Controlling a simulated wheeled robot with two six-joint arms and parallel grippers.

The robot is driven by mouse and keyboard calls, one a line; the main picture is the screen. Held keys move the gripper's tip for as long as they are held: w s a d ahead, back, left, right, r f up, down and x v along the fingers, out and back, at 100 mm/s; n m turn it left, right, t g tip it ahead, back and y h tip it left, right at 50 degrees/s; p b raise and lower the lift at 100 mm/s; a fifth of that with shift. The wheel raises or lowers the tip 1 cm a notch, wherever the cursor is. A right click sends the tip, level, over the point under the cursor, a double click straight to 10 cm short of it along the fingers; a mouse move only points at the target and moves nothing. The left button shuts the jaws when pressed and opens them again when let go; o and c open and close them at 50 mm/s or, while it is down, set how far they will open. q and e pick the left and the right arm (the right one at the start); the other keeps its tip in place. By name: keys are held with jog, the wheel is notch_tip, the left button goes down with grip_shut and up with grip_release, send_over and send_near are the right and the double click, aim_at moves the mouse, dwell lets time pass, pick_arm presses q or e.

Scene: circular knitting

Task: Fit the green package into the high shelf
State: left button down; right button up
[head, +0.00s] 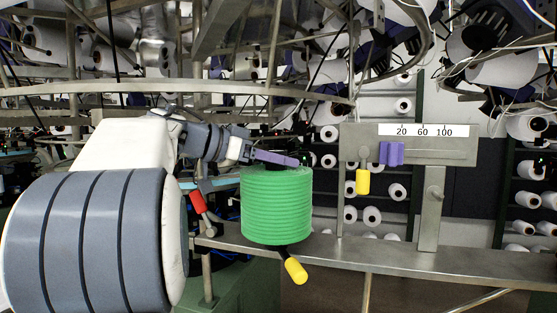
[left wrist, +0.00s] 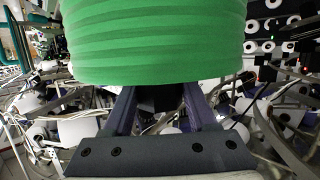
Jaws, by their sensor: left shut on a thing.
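The green package (head: 276,206) is a ribbed, upright cylinder in the middle of the head view. My left gripper (head: 290,161) comes in from the left and is shut on it at its top. In the left wrist view the green package (left wrist: 155,42) fills the upper middle, and the two purple fingers of my left gripper (left wrist: 160,97) run up to it. The package hides the fingertips there. Behind it stands a shelf (head: 416,222) with several white cones in rows; I cannot tell which level is the high shelf. My right gripper is not in view.
A metal rail (head: 400,258) runs behind and beside the package, with a scale plate (head: 455,150) standing on it. A yellow-tipped lever (head: 295,270) sits just below the package, and a red-tipped one (head: 197,202) to its left. A curved metal ring (head: 230,92) crosses above.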

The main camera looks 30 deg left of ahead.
aim_at(267, 163)
pick_arm(q)
jog(key=shift+f, duration=0.55)
dwell(0.8)
jog(key=shift+f, duration=0.1)
jog(key=shift+c, duration=0.6)
grip_release()
jog(key=shift+o, duration=0.6)
jog(key=shift+f, duration=0.1)
jog(key=shift+s+p, duration=0.1)
jog(key=shift+p, duration=0.2)
jog(key=shift+p+v, duration=0.85)
jog(key=shift+v, duration=0.9)
jog(key=shift+p+v, duration=0.95)
jog(key=shift+v, duration=1.25)
